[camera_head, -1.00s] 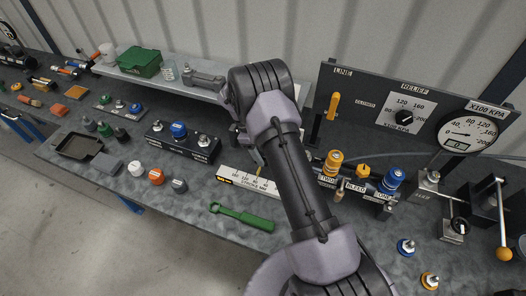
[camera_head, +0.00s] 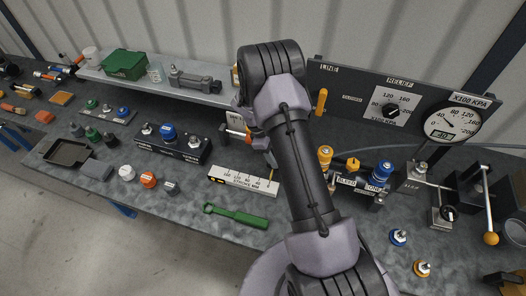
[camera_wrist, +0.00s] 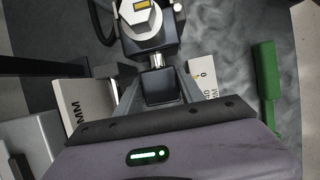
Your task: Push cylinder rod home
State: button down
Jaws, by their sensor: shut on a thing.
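My gripper (camera_wrist: 160,88) is low in the wrist view, its two dark fingers on either side of a dark square block (camera_wrist: 160,84). It is shut on this block, which I take for the rod end. A short bright metal rod (camera_wrist: 158,61) joins the block to a dark body (camera_wrist: 150,44) with a pale hexagonal cap above. In the head view my arm hides the cylinder and most of my gripper. The white stroke scale (camera_head: 240,182) lies on the bench left of my arm, with a thin yellow pointer (camera_head: 271,173) near its right end.
A green wrench (camera_head: 235,214) lies in front of the scale. A dark block with couplers (camera_head: 172,148) stands to the left. Right of my arm are yellow and blue knobs (camera_head: 381,173), a relief panel with a gauge (camera_head: 452,122) and a lever (camera_head: 490,205). The bench front is mostly clear.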

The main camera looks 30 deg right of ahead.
jog(key=shift+s+d, duration=0.1)
jog(key=c, duration=1)
grip_release()
jog(key=shift+c, duration=0.2)
jog(key=o, duration=0.3)
jog(key=shift+s+d, duration=0.15)
jog(key=shift+d, duration=0.05)
jog(key=shift+a, duration=0.15)
jog(key=shift+r, duration=0.15)
jog(key=p+v, duration=0.2)
jog(key=v, duration=1.5)
jog(key=shift+r, duration=0.1)
